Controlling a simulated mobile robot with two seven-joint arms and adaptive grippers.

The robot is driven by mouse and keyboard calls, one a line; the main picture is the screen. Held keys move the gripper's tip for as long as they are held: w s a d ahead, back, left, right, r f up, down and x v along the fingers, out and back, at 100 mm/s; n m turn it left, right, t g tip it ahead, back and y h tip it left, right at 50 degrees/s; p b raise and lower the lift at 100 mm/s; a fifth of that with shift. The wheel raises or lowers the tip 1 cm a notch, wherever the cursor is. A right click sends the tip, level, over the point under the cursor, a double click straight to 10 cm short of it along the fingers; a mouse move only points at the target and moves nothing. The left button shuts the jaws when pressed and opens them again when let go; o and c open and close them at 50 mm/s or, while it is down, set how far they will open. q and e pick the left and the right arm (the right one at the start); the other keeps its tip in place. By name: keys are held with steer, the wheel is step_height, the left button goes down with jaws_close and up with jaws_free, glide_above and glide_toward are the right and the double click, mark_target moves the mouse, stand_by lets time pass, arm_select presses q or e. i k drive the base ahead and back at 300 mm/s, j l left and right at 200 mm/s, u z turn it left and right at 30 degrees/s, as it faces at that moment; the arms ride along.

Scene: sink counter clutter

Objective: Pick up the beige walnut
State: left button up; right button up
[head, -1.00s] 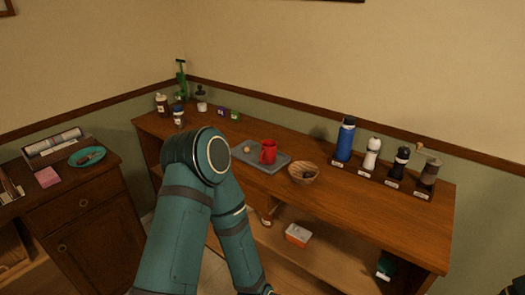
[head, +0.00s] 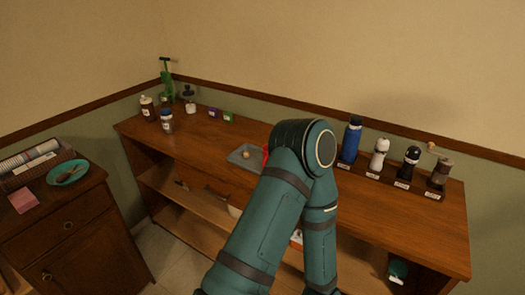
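The beige walnut (head: 245,154) is a small pale round thing on the grey tray (head: 238,161) on the wooden counter. A red mug (head: 265,155) stands on the tray to its right, mostly hidden behind my raised teal arm. The arm's elbow bends in front of the counter and its forearm drops out of the bottom of the picture. Neither gripper shows in the head view, so I cannot see whether they are open or shut.
A blue bottle (head: 350,139), a white grinder (head: 378,154), a black grinder (head: 407,162) and a wooden-handled mill (head: 440,172) stand at the right back. Jars and a green tool (head: 167,80) stand at the far left end. The counter left of the tray has free room.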

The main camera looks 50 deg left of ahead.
mark_target(245, 154)
steer(key=j+z, duration=0.2)
steer(key=j, duration=0.3)
steer(key=k+j+z, duration=0.2)
steer(key=j, duration=0.75)
steer(key=k+j+z, duration=0.1)
steer(key=j, duration=0.35)
